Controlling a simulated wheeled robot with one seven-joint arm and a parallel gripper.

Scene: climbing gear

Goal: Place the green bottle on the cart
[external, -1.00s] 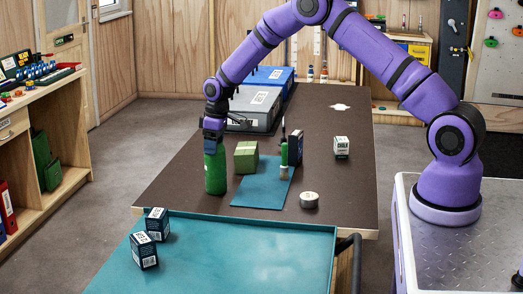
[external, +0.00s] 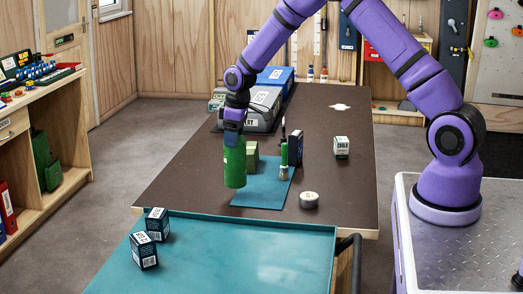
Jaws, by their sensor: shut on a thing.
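The green bottle (external: 235,168) hangs upright below my gripper (external: 234,141), which is shut on its top. The bottle appears a little above the dark table, over the left part of the blue mat (external: 262,194). The cart (external: 240,254) is in the foreground, with a teal top and a raised rim. Two dark boxes, one at the back (external: 157,223) and one in front (external: 144,251), stand on its left side. The rest of its top is bare.
A green block (external: 252,157) is partly hidden behind the bottle. A brush with a green handle (external: 284,160) and a dark box (external: 296,147) stand to its right. A round tin (external: 309,200) and a white-and-green box (external: 341,147) are farther right. Grey and blue cases (external: 262,105) lie behind.

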